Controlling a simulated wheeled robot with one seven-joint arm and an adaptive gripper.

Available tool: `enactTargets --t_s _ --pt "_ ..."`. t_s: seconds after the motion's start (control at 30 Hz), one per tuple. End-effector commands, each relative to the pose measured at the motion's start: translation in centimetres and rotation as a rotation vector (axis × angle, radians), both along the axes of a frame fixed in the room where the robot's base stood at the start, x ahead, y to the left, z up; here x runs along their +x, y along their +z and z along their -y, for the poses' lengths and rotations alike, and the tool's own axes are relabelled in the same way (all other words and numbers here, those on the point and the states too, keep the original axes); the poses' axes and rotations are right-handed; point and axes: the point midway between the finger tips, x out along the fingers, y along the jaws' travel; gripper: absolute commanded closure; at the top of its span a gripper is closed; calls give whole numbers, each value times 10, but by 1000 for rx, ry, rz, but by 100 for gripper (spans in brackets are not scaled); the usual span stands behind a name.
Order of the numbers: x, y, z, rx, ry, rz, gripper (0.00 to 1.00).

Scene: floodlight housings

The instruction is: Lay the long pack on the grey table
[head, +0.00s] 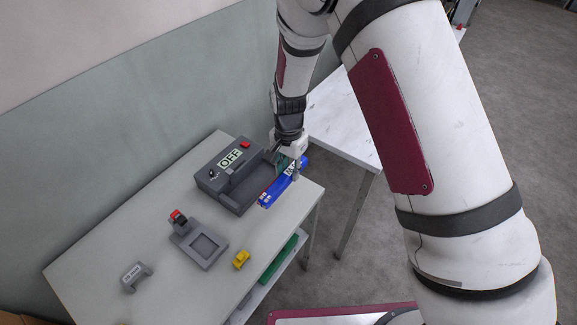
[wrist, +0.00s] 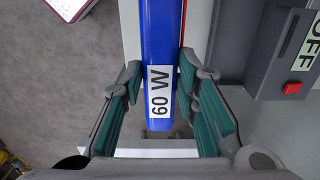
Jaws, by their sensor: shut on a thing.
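The long pack is a blue bar with a white "60 W" label. In the head view the long pack (head: 269,198) is at the right edge of the grey table (head: 150,240), beside the grey box marked OFF. My gripper (head: 291,160) is around its far part. In the wrist view the pack (wrist: 158,40) runs between the green-padded fingers of my gripper (wrist: 160,105), which is shut on it. I cannot tell whether the pack touches the table or hangs just above it.
The grey OFF box (head: 213,180) has a red button and an open bay. A grey fixture with a red-tipped clamp (head: 203,250), a yellow piece (head: 241,259) and a small grey part (head: 136,275) stand nearby. A green bar (head: 278,260) lies on the lower shelf. A white table (head: 345,115) stands behind.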

Motion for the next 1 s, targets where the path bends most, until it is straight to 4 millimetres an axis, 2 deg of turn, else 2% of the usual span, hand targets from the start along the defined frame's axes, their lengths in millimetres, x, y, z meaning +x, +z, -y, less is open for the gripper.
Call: enactTargets --t_s 0.8,1.0 --pt "1 -73 0 1 0 -1 100" --pt "1 -85 0 0 0 0 100"
